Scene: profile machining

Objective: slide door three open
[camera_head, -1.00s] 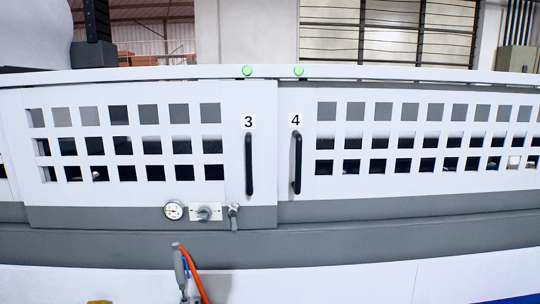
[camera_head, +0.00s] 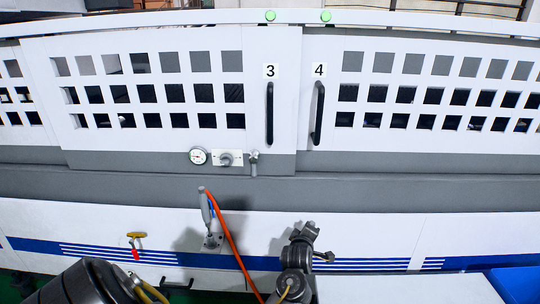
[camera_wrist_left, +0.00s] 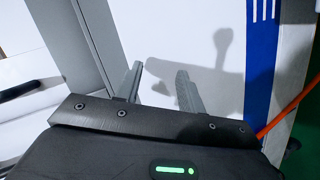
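Door three (camera_head: 165,90) is a white panel with rows of square windows, marked 3. Its black upright handle (camera_head: 269,113) is near its right edge, beside the handle of door four (camera_head: 319,113). Door three looks closed against door four. In the left wrist view my left gripper (camera_wrist_left: 160,72) is open and empty, with white panel behind its fingers. A dark bar (camera_wrist_left: 18,91), perhaps a door handle, shows at that view's left edge, apart from the fingers. I cannot make out my right gripper.
A gauge (camera_head: 198,156), a knob (camera_head: 228,159) and a small valve (camera_head: 254,161) sit below door three. A hand tool (camera_head: 206,207) with an orange hose (camera_head: 231,245) stands in front. A yellow-handled tool (camera_head: 136,240) is at lower left. Green lights (camera_head: 270,16) top the doors.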

